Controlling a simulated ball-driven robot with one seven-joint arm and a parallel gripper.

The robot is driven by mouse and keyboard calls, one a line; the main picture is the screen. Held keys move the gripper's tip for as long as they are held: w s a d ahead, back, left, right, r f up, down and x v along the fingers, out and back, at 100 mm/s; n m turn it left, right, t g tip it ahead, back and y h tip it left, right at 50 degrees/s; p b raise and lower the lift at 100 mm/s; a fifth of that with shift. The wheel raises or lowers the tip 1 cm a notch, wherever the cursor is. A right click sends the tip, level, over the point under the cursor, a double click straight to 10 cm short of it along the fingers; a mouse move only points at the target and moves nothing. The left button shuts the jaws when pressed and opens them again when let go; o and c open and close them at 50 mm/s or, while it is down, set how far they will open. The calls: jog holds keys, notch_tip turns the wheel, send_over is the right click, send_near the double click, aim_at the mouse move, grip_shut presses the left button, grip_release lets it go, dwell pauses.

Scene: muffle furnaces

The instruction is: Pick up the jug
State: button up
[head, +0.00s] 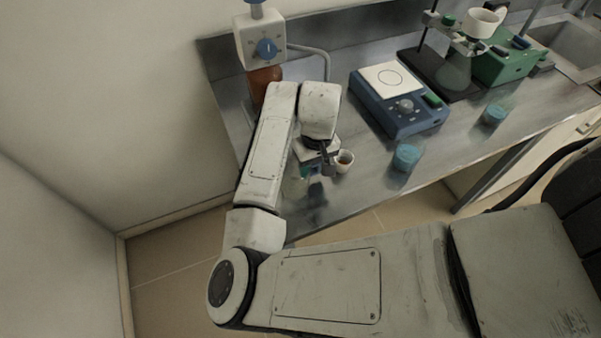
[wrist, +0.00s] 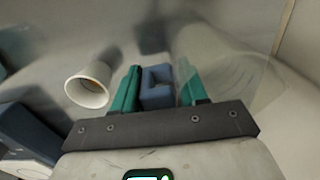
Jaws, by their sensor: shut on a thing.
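The jug looks like a clear, see-through vessel (wrist: 235,75) at the right of the wrist view, with a blue, loop-shaped part (wrist: 157,97) that looks like its handle. My gripper (wrist: 158,88) has its two green fingers on either side of this blue part and is shut on it. In the head view my gripper (head: 322,167) is low over the near left end of the steel bench. A faint clear shape shows below and left of it, mostly hidden by my arm. I cannot tell whether the jug touches the bench.
A small white cup (head: 344,161) stands close beside my gripper, also in the wrist view (wrist: 90,85). A blue balance (head: 398,108), two blue-tinted beakers (head: 406,158) (head: 494,114) and a bottle with a dispenser (head: 265,85) stand on the bench (head: 370,185). A wall is at left.

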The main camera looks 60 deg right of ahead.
jog(key=c, duration=0.3)
jog(key=shift+r, duration=0.1)
